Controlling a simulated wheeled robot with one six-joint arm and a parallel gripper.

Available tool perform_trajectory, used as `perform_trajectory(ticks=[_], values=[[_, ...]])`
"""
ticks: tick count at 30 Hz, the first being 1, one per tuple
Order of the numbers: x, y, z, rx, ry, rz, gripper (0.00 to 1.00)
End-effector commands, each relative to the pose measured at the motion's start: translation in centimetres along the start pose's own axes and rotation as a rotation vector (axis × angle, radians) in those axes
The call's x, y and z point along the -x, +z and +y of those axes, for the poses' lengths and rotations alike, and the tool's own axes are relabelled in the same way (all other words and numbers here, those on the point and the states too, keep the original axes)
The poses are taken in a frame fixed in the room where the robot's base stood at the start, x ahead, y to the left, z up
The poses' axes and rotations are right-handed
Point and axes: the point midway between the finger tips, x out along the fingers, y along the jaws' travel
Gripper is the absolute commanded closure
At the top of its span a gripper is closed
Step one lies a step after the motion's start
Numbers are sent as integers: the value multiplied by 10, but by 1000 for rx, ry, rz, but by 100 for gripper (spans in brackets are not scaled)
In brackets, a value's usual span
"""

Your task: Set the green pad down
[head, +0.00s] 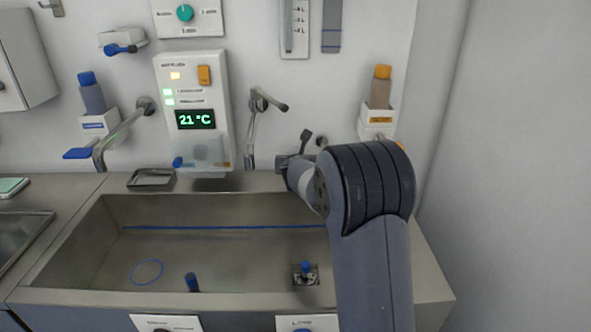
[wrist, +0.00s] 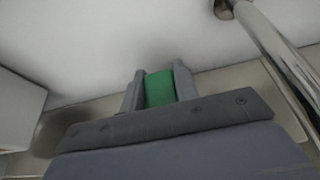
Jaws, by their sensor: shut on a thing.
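The green pad (wrist: 160,89) shows in the wrist view, held between the two grey fingers of my gripper (wrist: 159,84). Its lower part is hidden by the gripper body. The pad is in front of the white wall, above a grey metal surface; I cannot tell whether it touches anything. In the head view my arm reaches over the right side of the sink toward the back wall. The pad and the fingertips cannot be made out there.
A steel sink basin (head: 80,245) fills the middle, with a blue ring (head: 146,272) in it. A small metal tray (head: 151,180) sits on the back rim. A wall unit (head: 194,100) reads 21 °C. A metal pipe (wrist: 280,55) runs close on the right in the wrist view.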

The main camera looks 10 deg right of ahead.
Motion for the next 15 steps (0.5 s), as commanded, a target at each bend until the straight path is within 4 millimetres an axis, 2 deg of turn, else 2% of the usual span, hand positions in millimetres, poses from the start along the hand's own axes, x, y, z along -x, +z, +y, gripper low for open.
perform_trajectory(ticks=[2,15], values=[[-5,-9,0,0,0,0,94],[-10,-13,0,0,0,-1,94]])
